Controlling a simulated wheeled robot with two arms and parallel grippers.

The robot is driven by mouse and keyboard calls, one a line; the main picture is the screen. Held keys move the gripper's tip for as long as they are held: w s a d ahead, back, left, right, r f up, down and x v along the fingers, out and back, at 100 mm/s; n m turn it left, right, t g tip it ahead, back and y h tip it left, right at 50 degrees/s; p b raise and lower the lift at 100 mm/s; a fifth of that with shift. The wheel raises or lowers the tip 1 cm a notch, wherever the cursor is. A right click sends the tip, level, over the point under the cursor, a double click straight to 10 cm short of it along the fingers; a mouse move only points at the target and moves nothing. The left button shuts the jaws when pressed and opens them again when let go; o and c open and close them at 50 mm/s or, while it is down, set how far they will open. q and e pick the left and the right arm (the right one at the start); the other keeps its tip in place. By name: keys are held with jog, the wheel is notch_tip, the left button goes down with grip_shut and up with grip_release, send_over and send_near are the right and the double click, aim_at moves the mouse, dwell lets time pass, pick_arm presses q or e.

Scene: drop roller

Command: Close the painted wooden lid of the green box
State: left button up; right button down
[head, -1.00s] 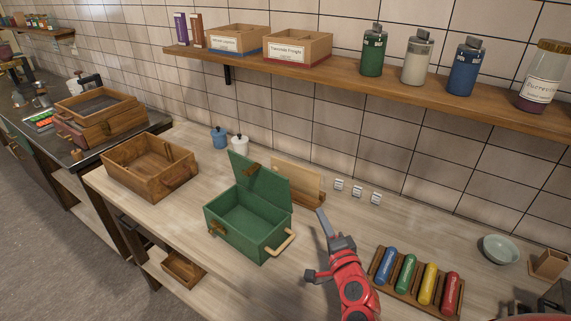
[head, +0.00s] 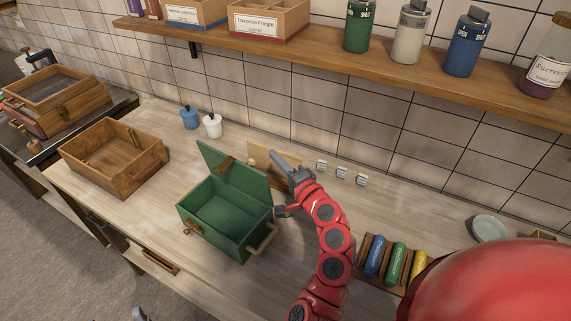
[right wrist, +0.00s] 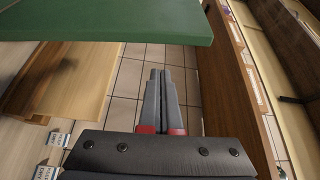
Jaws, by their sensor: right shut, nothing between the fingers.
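The green box (head: 243,243) stands on the wooden counter with its inside showing empty. Its lid (head: 250,185) is open, standing up at the back edge and tilted back, with a small wooden piece on its inner face. My right gripper (head: 273,156) is shut and empty, just right of and behind the lid's upper right corner. In the right wrist view the shut fingers (right wrist: 163,75) point past the green lid (right wrist: 130,20), with a gap between them. A grey tip (head: 139,314) at the bottom edge may be my left gripper; its jaws are not shown.
A wooden board (head: 288,158) stands behind the lid, close to my right gripper. A wooden crate (head: 75,163) is to the left, and two small jars (head: 212,126) stand behind. A rack of coloured tubes (head: 365,262) lies right. A loaded shelf (head: 330,65) runs above.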

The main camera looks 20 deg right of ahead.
jog(key=a+p, duration=0.3)
jog(key=a, duration=0.1)
jog(key=shift+f, duration=0.15)
dwell(0.4)
